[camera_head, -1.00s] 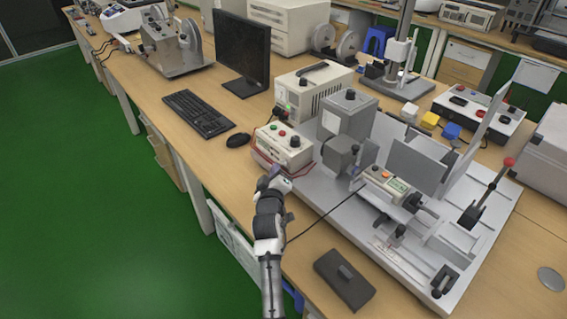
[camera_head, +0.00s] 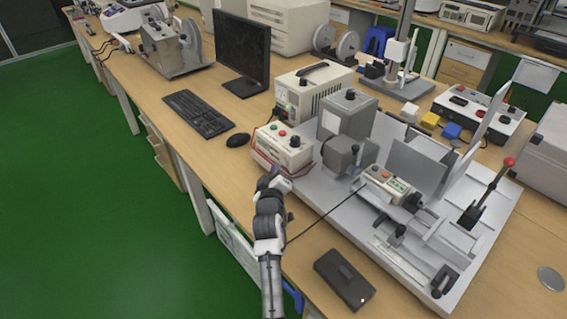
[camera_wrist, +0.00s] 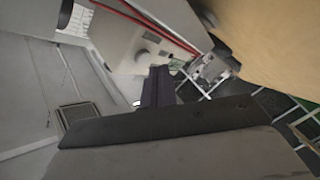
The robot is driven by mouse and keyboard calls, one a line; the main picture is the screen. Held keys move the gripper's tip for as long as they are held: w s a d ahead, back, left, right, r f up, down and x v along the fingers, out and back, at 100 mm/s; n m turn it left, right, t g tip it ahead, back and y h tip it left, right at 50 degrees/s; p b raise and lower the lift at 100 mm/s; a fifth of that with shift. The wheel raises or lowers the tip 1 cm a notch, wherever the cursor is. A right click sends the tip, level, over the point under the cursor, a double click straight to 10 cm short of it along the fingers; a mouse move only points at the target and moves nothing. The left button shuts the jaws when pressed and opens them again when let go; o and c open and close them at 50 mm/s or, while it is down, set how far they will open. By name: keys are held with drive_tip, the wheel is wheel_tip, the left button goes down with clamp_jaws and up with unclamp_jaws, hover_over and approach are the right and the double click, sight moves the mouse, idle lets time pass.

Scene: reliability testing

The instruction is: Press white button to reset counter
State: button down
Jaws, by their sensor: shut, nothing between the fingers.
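A small counter unit (camera_head: 386,181) with a green display and an orange-red button sits on the grey test fixture (camera_head: 335,198). I cannot make out a distinct white button on it at this size. A beige control box (camera_head: 283,148) with green and red buttons stands to its left. My gripper (camera_head: 274,172) is shut and empty, just in front of the control box and left of the counter unit. In the wrist view its dark fingers (camera_wrist: 157,86) point toward a pale box face (camera_wrist: 130,42) with a dark round knob and red cables beside it. Contact cannot be told.
A grey motor-like block (camera_head: 347,125) rises behind the control box. A lever with a red knob (camera_head: 508,162) stands at the fixture's right. A black box (camera_head: 344,280) lies at the table's front. A mouse (camera_head: 238,140) and keyboard (camera_head: 198,113) lie left.

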drive_tip(key=shift+w+d, duration=0.1)
idle(0.3)
drive_tip(key=shift+w+d, duration=0.15)
drive_tip(key=shift+d, duration=0.15)
drive_tip(key=shift+w+d, duration=0.25)
drive_tip(key=shift+d, duration=0.05)
idle(0.7)
drive_tip(key=shift+s+a, duration=0.1)
drive_tip(key=shift+a, duration=0.05)
drive_tip(key=shift+s+a, duration=0.4)
drive_tip(key=shift+a, duration=0.1)
drive_tip(key=s+a, duration=0.1)
drive_tip(key=a, duration=0.1)
drive_tip(key=s+a+b, duration=0.1)
drive_tip(key=s+a, duration=0.1)
idle(0.6)
idle(0.6)
